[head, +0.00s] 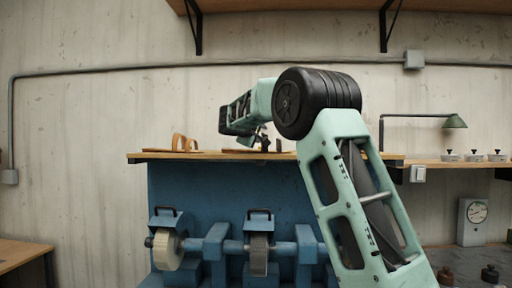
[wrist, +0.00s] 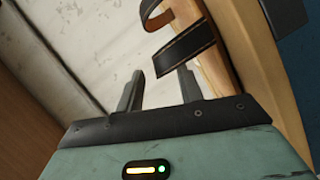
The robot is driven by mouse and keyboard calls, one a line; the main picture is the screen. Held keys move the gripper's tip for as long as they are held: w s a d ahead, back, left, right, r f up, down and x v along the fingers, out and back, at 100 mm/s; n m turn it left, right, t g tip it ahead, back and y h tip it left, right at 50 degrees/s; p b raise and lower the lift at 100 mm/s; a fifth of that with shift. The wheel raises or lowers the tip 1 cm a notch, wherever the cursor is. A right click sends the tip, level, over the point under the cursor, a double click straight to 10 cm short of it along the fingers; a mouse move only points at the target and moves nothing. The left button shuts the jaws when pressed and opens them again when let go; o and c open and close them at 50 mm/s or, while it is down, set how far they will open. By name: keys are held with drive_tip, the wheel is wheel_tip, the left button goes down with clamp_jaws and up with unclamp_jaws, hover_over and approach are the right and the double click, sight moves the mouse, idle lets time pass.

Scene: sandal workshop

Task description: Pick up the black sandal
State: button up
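A sandal with dark, near-black straps (wrist: 186,52) and a tan sole (wrist: 214,62) lies past my fingertips in the wrist view. My gripper (wrist: 160,74) is open and empty, its two fingers apart, with the lower strap just beyond the right finger. I cannot tell whether they touch. In the head view, small dark straps (head: 265,143) show on the bench top beneath the end of my arm, partly hidden by it. A tan-strapped sandal (head: 182,143) stands on the bench to the left.
The wooden bench top (head: 150,155) sits on a blue machine with grinding wheels (head: 168,250). A green lamp (head: 455,121) and several small pots (head: 474,156) stand to the right. A shelf (head: 350,5) hangs above. A dark block (wrist: 285,14) shows at the wrist view's upper right.

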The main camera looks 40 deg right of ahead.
drive_tip(key=shift+p+x, duration=0.4)
drive_tip(key=shift+x, duration=1.1)
drive_tip(key=shift+a, duration=0.1)
clamp_jaws()
drive_tip(key=shift+r, duration=0.15)
